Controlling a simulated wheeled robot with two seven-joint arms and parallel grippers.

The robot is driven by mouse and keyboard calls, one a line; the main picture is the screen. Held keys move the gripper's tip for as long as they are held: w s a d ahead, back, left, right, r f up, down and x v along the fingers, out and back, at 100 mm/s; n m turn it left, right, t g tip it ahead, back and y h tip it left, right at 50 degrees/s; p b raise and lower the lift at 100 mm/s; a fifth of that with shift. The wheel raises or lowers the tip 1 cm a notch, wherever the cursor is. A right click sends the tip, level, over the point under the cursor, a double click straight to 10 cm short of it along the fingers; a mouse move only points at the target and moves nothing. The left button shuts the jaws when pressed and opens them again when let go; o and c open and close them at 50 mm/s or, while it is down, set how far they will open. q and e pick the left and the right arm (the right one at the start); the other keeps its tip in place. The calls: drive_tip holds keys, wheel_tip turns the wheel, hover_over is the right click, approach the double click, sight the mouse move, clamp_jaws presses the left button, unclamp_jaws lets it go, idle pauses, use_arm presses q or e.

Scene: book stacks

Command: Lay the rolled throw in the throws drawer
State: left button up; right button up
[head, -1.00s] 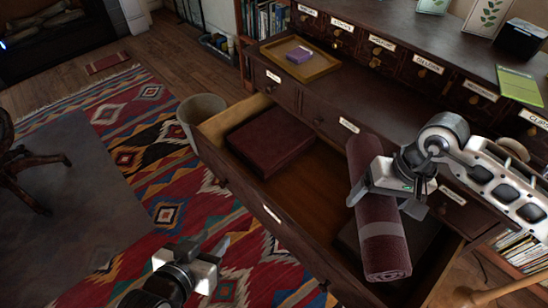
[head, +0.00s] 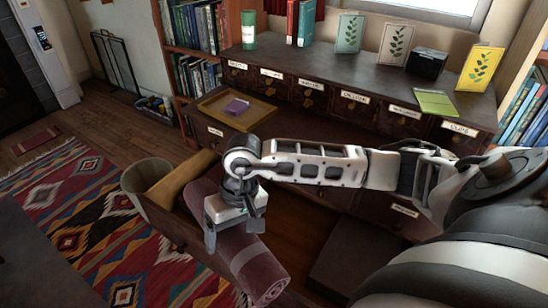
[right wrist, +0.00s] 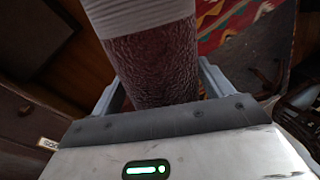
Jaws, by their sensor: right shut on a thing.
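The rolled throw (head: 257,268) is maroon with a pale grey band. My right gripper (head: 235,230) is shut around it near its middle. The roll slants over the left part of the open drawer (head: 165,222); I cannot tell whether it touches anything below. In the right wrist view the roll (right wrist: 152,65) lies between the two fingers (right wrist: 160,92). A dark flat item (head: 350,255) lies in the right part of the drawer. The folded maroon item seen earlier at the drawer's left is hidden now. My left gripper is out of view.
The dark cabinet has small labelled drawers and a tray (head: 237,108) with a purple box (head: 237,107) on its ledge. A bin (head: 148,180) stands beside the drawer's left end. Cards, books and a black box (head: 427,63) stand on top.

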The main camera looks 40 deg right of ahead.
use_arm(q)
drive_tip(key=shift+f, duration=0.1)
use_arm(e)
drive_tip(key=shift+w+f, duration=0.1)
drive_tip(key=shift+f, duration=0.05)
drive_tip(key=shift+w+d+f+m+b, duration=0.3)
drive_tip(key=shift+d+f+m+b, duration=0.25)
drive_tip(key=shift+m+b, duration=0.2)
use_arm(q)
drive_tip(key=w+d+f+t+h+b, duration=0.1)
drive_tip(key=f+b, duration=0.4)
drive_tip(key=b, duration=0.7)
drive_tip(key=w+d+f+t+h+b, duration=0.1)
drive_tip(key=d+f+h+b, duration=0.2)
drive_tip(key=b, duration=0.8)
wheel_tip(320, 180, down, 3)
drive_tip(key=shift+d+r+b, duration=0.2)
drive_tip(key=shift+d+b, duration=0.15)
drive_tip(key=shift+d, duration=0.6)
use_arm(e)
drive_tip(key=w+d+f+m+h, duration=0.2)
drive_tip(key=w+d+f+m, duration=0.2)
drive_tip(key=d+f+m, duration=0.5)
drive_tip(key=w+d+f+m+h, duration=0.3)
drive_tip(key=d+f+m, duration=0.6)
drive_tip(key=m, duration=1.2)
drive_tip(key=w+d, duration=0.2)
drive_tip(key=shift+w+d+f+t, duration=0.25)
drive_tip(key=shift+d+f+t, duration=0.05)
drive_tip(key=shift+m, duration=0.25)
